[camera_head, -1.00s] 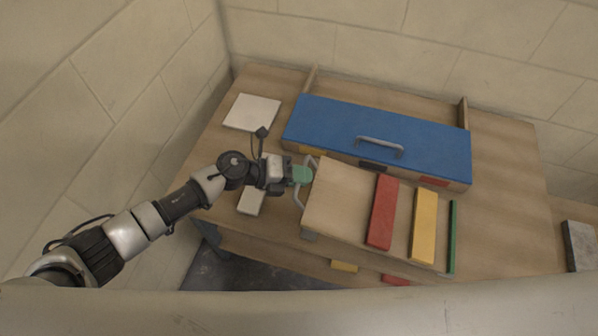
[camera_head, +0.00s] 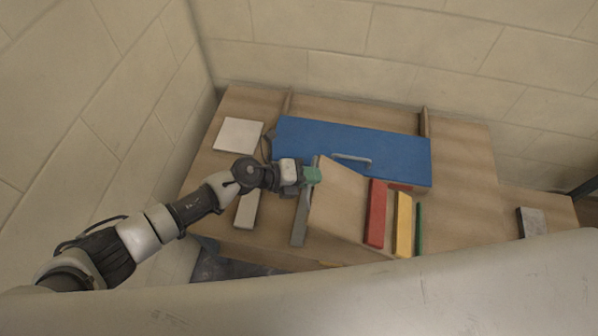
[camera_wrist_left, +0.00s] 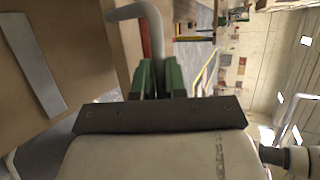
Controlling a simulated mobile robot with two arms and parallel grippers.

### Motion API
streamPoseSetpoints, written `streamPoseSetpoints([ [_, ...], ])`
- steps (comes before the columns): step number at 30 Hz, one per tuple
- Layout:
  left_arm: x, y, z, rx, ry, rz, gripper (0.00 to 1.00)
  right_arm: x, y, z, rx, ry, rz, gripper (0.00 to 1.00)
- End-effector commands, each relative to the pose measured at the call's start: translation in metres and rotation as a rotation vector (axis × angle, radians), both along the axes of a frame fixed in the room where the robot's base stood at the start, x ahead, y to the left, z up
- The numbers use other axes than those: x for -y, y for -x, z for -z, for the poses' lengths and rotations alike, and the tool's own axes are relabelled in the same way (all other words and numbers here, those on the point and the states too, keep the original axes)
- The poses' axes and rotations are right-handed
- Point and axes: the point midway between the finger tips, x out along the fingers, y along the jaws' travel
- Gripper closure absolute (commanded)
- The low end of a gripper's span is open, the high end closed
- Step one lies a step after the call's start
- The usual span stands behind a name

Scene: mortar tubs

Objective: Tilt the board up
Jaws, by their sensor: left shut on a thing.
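The wooden board (camera_head: 338,198) is tilted, its left side raised and its right side low. A red strip (camera_head: 376,213), a yellow strip (camera_head: 403,222) and a green strip (camera_head: 419,229) show at its right part; whether they rest on it or beside it I cannot tell. My left gripper (camera_head: 312,175) is at the board's upper left edge, shut on its grey handle, mostly hidden in the head view. In the left wrist view the green fingers (camera_wrist_left: 156,78) close at the bent handle (camera_wrist_left: 143,14). My right gripper is not in view.
A blue lid (camera_head: 350,150) with a grey handle lies behind the board. A white square tile (camera_head: 239,134) and a pale block (camera_head: 247,210) lie on the wooden table (camera_head: 465,190) to the left. A grey slab (camera_head: 532,222) is at the far right. Walls stand behind and left.

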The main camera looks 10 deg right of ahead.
Motion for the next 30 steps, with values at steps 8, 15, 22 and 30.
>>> streamPoseSetpoints([
  [8, 0.019, 0.006, -0.028, -0.002, -0.001, -0.002, 1.0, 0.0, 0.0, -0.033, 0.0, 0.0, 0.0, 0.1],
  [15, 0.026, 0.009, -0.033, -0.003, -0.001, -0.001, 1.0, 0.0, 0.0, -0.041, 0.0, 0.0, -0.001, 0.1],
  [22, 0.029, 0.009, -0.035, -0.004, 0.003, -0.001, 1.0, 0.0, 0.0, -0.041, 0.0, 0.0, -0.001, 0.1],
  [30, 0.031, 0.01, -0.037, -0.004, 0.009, 0.001, 0.8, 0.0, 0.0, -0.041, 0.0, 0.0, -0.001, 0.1],
])
